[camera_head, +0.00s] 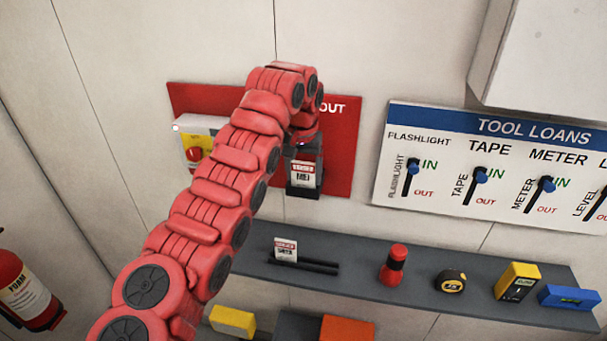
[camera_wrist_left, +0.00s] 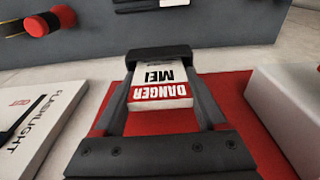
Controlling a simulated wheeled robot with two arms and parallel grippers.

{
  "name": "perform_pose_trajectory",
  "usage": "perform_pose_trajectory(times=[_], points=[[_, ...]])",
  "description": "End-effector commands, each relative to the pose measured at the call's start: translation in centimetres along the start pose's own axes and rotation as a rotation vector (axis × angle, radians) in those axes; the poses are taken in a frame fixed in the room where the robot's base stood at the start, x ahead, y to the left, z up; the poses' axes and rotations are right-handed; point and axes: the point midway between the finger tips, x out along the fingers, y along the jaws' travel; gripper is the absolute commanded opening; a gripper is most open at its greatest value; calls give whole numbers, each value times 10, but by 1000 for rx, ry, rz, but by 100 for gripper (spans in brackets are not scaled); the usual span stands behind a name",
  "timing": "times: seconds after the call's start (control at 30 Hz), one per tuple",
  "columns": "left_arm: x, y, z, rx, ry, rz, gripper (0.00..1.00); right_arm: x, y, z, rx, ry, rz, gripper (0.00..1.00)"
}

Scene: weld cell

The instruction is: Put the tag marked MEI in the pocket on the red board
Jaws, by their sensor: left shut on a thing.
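The tag marked MEI (camera_head: 304,174), white with a red DANGER band, is upright in front of the red board (camera_head: 342,125). My left gripper (camera_head: 304,152) is at the tag from above and shut on it. In the left wrist view the tag (camera_wrist_left: 160,92) sits between the two fingers, upside down in the picture. My right gripper is not in view.
The tool loans board (camera_head: 440,190) is to the right.

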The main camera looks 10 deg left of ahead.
Motion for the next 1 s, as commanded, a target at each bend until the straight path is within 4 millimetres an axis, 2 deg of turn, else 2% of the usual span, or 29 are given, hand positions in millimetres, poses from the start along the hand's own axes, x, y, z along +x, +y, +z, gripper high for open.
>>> perform_pose_trajectory(times=[0.03,0.3,0.33,0.47,0.63,0.8,0.87,1.0], points=[[6,0,2,0,-6,0,21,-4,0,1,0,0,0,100],[13,1,4,1,-16,1,21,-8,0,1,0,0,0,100],[13,1,5,1,-18,1,76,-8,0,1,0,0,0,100],[15,1,6,1,-24,1,99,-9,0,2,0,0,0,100],[13,1,7,2,-32,1,100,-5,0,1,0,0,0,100],[0,1,6,2,-34,2,100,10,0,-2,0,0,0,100],[-1,2,6,4,-30,-1,100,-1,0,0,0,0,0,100],[-22,1,4,1,-19,1,100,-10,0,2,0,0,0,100]])
